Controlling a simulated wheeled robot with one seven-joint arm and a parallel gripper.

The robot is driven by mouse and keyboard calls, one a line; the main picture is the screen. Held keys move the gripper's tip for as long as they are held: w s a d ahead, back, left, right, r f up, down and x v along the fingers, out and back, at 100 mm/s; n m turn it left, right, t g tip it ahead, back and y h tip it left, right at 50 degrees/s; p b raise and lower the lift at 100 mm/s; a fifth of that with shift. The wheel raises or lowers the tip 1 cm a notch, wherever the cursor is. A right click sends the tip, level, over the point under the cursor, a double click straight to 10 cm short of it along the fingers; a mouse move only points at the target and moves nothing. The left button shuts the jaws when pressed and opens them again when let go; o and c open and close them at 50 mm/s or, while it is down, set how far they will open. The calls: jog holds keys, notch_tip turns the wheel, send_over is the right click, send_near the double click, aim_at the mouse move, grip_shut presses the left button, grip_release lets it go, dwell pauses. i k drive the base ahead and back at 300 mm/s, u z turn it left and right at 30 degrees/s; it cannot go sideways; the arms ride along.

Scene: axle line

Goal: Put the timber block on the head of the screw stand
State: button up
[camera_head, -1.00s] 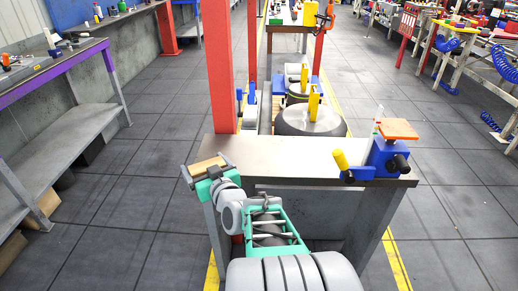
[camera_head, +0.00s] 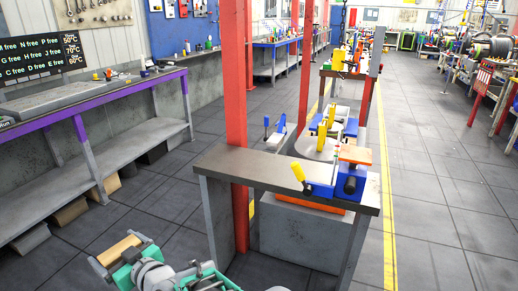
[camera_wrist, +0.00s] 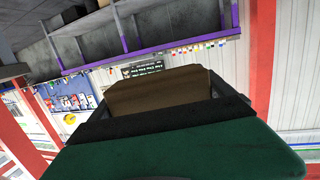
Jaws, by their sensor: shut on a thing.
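The timber block (camera_head: 120,249) is a light brown piece held between the jaws of my gripper (camera_head: 118,251), at the lower left of the head view. In the wrist view the block (camera_wrist: 158,92) spans the jaws, and the green gripper body hides its lower part. The screw stand (camera_head: 350,184) is blue with a flat orange-brown head (camera_head: 355,155) and black knobs. It stands at the right end of the near bench. The head looks bare. My gripper is well to the left of the stand, off the bench and apart from it.
The near grey bench (camera_head: 247,166) has clear top to the left of the stand. A red post (camera_head: 236,110) rises behind the bench's left part. A purple-edged bench (camera_head: 100,97) runs along the left; floor between is open.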

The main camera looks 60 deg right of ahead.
aim_at(356, 153)
jog(key=z, duration=0.65)
jog(key=i, duration=0.3)
jog(key=z, duration=0.35)
